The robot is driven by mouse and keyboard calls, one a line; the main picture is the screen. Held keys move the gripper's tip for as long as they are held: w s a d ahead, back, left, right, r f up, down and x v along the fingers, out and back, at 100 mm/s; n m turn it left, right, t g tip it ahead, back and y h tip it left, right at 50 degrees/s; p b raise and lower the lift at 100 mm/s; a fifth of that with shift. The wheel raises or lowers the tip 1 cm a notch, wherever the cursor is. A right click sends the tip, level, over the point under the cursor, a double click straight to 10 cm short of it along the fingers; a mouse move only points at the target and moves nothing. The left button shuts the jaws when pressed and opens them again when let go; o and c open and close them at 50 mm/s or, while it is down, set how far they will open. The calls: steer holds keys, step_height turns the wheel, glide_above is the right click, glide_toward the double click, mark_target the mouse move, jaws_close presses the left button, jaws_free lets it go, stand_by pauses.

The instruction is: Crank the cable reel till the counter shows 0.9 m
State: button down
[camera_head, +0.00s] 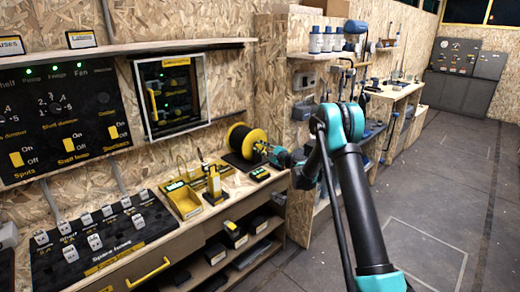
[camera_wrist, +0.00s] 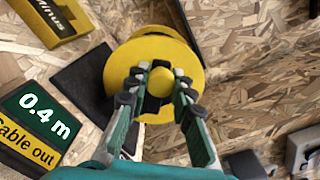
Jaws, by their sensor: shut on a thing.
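The cable reel (camera_head: 246,141) has a yellow flange and a dark drum, and stands on the bench against the wall. In the wrist view its round yellow face (camera_wrist: 131,62) fills the middle. My gripper (camera_head: 262,147) is at the reel's face; in the wrist view its fingers (camera_wrist: 160,82) are shut on the crank handle (camera_wrist: 182,76), a yellow knob partly hidden by the fingers. The counter (camera_wrist: 40,118) is a green display left of the reel, reading 0.4 m, with a "Cable out" label below. It also shows on the bench in the head view (camera_head: 260,174).
A yellow tray (camera_head: 184,200) and a yellow-black stand (camera_head: 214,184) are on the bench left of the reel. A wooden partition (camera_head: 272,100) rises just right of it. A switch panel (camera_head: 100,235) lies farther left. The floor at right is clear.

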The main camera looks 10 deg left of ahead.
steer(key=shift+w+d, duration=0.1)
steer(key=shift+d, duration=0.05)
steer(key=c, duration=1.3)
jaws_free()
steer(key=v, duration=1.2)
